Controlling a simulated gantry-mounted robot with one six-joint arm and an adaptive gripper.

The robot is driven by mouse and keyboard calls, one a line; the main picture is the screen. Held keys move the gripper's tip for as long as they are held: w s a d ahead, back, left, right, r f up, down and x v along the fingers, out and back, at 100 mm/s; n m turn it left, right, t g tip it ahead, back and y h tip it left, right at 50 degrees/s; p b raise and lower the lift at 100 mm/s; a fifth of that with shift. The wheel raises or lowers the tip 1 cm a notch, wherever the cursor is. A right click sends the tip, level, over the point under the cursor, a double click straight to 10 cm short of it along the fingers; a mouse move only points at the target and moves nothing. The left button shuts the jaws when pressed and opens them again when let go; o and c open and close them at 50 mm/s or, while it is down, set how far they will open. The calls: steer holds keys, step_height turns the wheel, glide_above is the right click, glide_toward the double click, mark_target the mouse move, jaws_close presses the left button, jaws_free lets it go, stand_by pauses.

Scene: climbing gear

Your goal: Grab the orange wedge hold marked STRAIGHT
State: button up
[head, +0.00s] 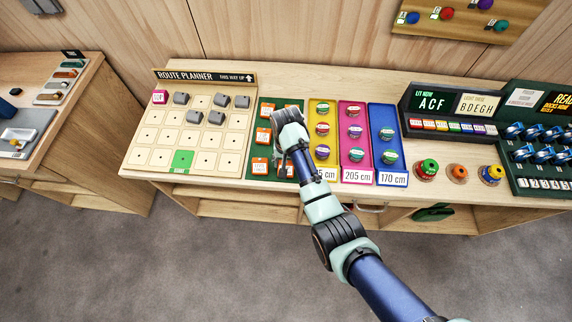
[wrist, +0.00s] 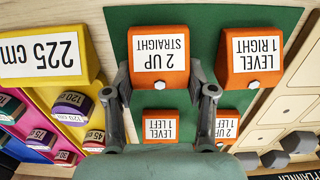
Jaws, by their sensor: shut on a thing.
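The orange wedge hold marked "2 UP STRAIGHT" (wrist: 160,72) sits on the green mat (wrist: 205,25), its white label upside down in the wrist view. My gripper (wrist: 160,82) has one finger on each side of this wedge and is shut on it. In the head view the wedge (head: 285,169) shows at the near right of the mat, just below my gripper (head: 281,154). The wedge appears to be still on the mat. My gripper and wrist hide part of the mat in the head view.
The yellow 225 cm tray (wrist: 91,52) is close on one side, the route planner board (head: 201,140) on the other.

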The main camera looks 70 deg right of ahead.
step_height(320, 180, up, 20)
steer(key=p, duration=1.1)
